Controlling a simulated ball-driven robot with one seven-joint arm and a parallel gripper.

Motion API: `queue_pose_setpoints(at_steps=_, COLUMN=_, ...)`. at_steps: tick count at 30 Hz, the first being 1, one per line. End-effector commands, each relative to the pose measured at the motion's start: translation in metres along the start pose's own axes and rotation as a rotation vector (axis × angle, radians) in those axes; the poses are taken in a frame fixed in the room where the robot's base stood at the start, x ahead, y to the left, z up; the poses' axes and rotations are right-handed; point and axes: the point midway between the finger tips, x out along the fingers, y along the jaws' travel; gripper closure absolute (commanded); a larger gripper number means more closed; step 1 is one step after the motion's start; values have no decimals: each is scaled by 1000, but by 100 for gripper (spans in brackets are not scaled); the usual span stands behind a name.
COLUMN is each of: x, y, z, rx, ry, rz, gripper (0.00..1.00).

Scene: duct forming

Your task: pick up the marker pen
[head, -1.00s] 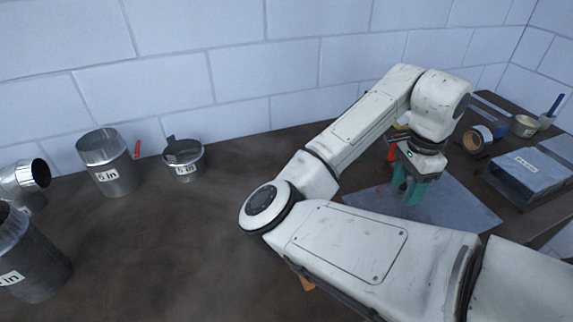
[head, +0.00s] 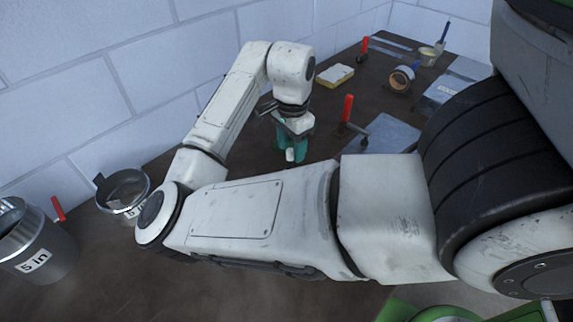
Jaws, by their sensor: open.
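My gripper (head: 290,157) has teal fingers and points down over the dark tabletop, left of the grey metal sheet. It is open. A small white piece (head: 290,155) shows at the fingertips; I cannot tell whether it is the marker pen or whether the fingers touch it. No other marker pen can be made out. My forearm hides much of the table in front of the gripper.
A red-handled clamp (head: 347,108) stands by the metal sheet (head: 388,136). Behind are a yellow sponge (head: 335,75), a tape roll (head: 401,79) and a cup (head: 428,57). At left are a collar (head: 124,192) and a 5 in duct (head: 38,245). Bare table lies left of the gripper.

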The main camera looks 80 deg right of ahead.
Motion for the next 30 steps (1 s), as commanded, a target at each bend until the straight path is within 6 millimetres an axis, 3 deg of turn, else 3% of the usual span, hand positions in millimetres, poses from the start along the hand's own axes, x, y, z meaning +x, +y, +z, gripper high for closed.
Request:
queue_pose_setpoints(at_steps=7, x=17, y=0, z=2, rx=0, ry=0, rz=2, gripper=48)
queue_pose_setpoints(at_steps=16, x=56, y=0, z=5, rx=0, ry=1, rz=2, gripper=48)
queue_pose_setpoints(at_steps=25, x=61, y=0, z=5, rx=1, ry=0, rz=1, gripper=48)
queue_pose_setpoints(at_steps=30, x=61, y=0, z=5, rx=1, ry=0, rz=1, gripper=64)
